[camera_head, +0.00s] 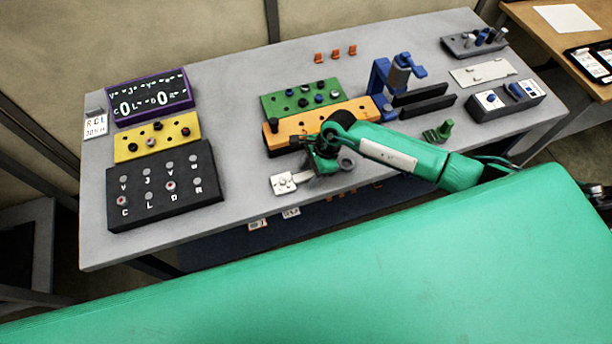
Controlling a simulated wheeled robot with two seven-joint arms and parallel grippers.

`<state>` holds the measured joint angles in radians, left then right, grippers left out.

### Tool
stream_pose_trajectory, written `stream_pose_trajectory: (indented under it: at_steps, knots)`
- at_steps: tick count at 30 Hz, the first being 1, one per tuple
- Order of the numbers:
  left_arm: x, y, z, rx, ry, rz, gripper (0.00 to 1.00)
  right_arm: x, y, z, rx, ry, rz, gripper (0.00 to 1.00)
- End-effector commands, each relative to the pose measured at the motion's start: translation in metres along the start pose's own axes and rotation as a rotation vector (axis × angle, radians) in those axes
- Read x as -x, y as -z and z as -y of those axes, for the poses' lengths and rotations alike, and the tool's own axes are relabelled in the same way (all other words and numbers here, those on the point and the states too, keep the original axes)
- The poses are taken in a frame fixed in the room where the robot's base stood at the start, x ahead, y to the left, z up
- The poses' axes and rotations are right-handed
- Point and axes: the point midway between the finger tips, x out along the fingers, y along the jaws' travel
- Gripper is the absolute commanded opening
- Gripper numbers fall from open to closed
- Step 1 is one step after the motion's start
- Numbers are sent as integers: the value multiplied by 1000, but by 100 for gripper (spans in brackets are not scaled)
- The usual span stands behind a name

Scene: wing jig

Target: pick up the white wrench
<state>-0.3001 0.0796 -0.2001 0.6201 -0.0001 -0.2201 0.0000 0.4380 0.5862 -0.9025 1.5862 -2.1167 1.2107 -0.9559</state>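My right gripper (312,172) is above the front middle of the grey table, pointing down, with its green arm coming in from the right. Its fingers are dark and small, and I cannot tell whether they are open or shut. A small white piece with dark spots (283,184) lies just left of the fingertips, near the table's front edge. It may be the white wrench, but its shape is partly hidden by the gripper. I cannot tell whether the gripper touches it. My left gripper is not in view.
An orange block with holes (288,126) and a green block with pegs (283,101) stand behind the gripper. A black lettered box (150,205) and a yellow block (135,144) are at left. A blue clamp (380,76) and a white plate (481,73) are at right.

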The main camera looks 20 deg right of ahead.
Motion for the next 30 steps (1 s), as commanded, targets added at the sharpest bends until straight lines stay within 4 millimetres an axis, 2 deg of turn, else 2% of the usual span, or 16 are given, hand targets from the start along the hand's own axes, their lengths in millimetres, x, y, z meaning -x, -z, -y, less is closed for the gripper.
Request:
stream_pose_trajectory:
  at_steps: [1, 6, 8, 23, 24, 28, 30]
  knots:
    - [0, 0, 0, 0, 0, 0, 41, 0, 0, 0, 0, 0, 0, 43]
    - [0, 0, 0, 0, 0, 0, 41, 0, 0, 0, 0, 0, 0, 10]
    - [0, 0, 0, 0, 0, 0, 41, 0, 0, 0, 0, 0, 0, 0]
    - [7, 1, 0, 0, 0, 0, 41, 5, -2, 0, -1, 1, 2, 0]
    - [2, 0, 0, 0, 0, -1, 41, 6, -3, 1, 1, 3, 2, 0]
    - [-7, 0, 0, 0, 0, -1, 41, 23, -9, 2, 4, 6, 1, 0]
    - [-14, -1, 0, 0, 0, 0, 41, 38, -16, 2, 6, 8, 2, 0]
